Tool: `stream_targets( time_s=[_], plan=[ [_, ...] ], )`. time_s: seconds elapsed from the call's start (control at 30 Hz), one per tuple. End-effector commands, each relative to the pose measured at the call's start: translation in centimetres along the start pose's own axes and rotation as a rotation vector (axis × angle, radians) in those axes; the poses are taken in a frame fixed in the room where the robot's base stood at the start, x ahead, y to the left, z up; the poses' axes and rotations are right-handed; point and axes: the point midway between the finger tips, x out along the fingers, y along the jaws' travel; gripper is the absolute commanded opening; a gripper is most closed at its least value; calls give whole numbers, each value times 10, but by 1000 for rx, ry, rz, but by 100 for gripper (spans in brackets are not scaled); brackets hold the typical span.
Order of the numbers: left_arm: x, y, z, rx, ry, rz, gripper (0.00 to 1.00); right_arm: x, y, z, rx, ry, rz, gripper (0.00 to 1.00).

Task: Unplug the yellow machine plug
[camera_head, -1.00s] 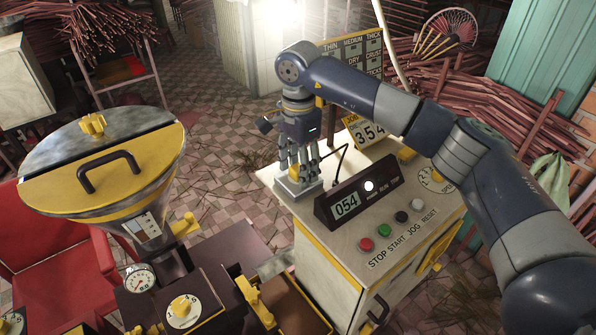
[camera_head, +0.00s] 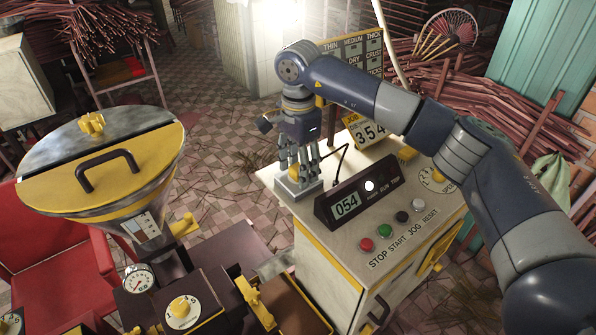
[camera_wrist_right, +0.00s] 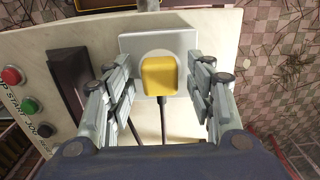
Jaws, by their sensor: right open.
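The yellow plug (camera_wrist_right: 160,76) sits in a pale grey socket plate (camera_wrist_right: 184,42) on the cabinet top. A dark cable runs from the plug toward my wrist in the right wrist view. My right gripper (camera_wrist_right: 160,88) is open, with one finger on each side of the plug and a visible gap on both sides. In the head view my right gripper (camera_head: 299,172) points down over the socket block (camera_head: 297,191), and a bit of yellow plug shows between its fingers. My left gripper is not in view.
A dark display box (camera_head: 357,197) reading 054 stands close to the right of the socket. Several coloured buttons (camera_head: 385,230) line the cabinet's front. A hopper with a yellow lid (camera_head: 100,165) stands at left.

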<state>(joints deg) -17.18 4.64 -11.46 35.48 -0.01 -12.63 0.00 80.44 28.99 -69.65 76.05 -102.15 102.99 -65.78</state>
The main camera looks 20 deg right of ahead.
Motion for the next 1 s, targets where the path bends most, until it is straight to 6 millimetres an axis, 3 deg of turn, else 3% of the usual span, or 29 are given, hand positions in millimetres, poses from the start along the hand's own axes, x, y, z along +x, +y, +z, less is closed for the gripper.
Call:
stream_targets(
  time_s=[0.1,0.33,1.0],
  plan=[
    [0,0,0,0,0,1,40,0,0,0,1,0,0,50],
    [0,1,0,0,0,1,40,0,0,0,1,0,0,0],
    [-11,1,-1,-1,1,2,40,-20,0,0,0,0,-1,0]
  ],
)
